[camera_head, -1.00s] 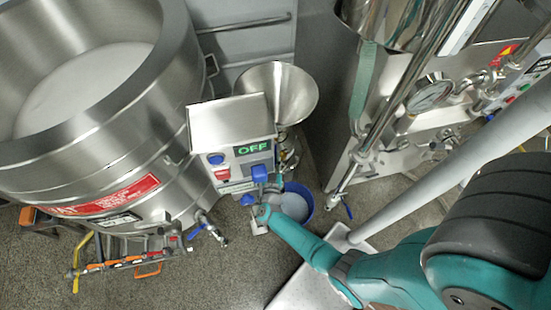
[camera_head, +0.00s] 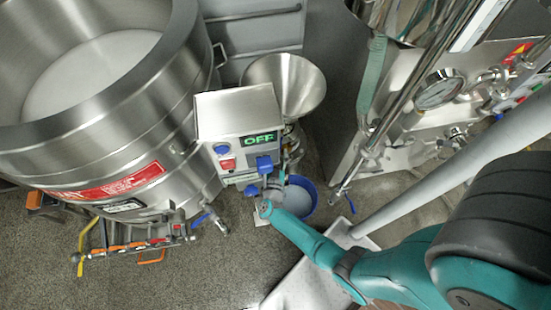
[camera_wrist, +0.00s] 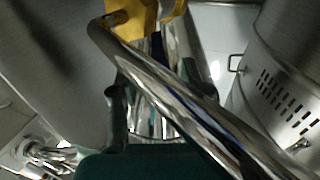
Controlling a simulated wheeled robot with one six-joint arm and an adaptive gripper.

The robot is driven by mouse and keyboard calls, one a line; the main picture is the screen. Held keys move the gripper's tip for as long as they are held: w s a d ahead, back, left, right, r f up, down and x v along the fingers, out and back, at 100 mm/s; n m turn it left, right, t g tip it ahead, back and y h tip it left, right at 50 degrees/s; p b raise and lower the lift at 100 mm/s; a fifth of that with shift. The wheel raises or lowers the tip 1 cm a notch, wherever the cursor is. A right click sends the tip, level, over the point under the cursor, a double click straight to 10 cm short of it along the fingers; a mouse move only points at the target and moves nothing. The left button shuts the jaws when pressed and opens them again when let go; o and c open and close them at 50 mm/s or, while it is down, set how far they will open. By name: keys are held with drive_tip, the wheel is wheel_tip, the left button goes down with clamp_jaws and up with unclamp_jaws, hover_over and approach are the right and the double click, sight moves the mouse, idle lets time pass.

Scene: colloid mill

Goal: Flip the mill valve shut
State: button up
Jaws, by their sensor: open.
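The mill's steel control box (camera_head: 236,112) shows a green OFF display and has a blue knob (camera_head: 264,164) on its front. A small blue handle (camera_head: 252,190) sits below the box, probably the valve lever; its exact position is hard to tell. My gripper (camera_head: 273,187) is open, just right of this handle and below the box; contact cannot be told. Its fingers are small and partly hidden in the head view. In the wrist view, a shiny bent pipe (camera_wrist: 175,95) crosses close to the camera, with yellow parts (camera_wrist: 130,18) at the top.
A steel funnel (camera_head: 287,84) stands behind the box. A blue bucket (camera_head: 312,198) is beside my gripper on the floor. A large steel kettle (camera_head: 90,150) with its own blue-handled tap (camera_head: 202,219) stands left. A machine with a gauge (camera_head: 438,90) stands right.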

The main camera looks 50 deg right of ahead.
drive_tip(key=v, duration=1)
drive_tip(key=shift+s+a, duration=0.1)
